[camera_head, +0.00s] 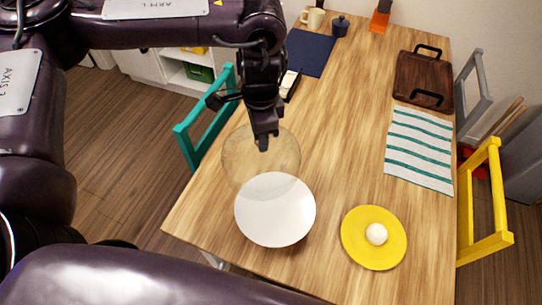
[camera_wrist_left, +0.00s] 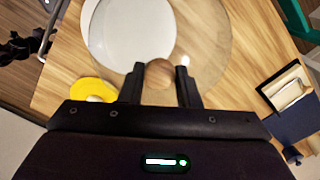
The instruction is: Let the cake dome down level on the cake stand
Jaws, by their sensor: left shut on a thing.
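My left gripper (camera_head: 264,142) is shut on the round wooden knob (camera_wrist_left: 159,73) of the clear cake dome (camera_head: 238,160). The dome is see-through and looks about level. In the head view it lies up and slightly left of the white cake stand (camera_head: 275,212), and its near edge overlaps the stand's far rim. In the left wrist view the dome (camera_wrist_left: 213,50) covers only part of the stand (camera_wrist_left: 125,30). The dome's height above the table is hard to tell. The knob is hidden by the fingers in the head view. My right gripper is out of view.
A yellow plate (camera_head: 360,240) with a pale round item (camera_head: 376,234) is right of the stand. A striped towel (camera_head: 419,150), a wooden tray (camera_head: 422,80) and a dark blue mat (camera_head: 310,52) lie farther off. A teal chair (camera_head: 207,115) stands at the left edge.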

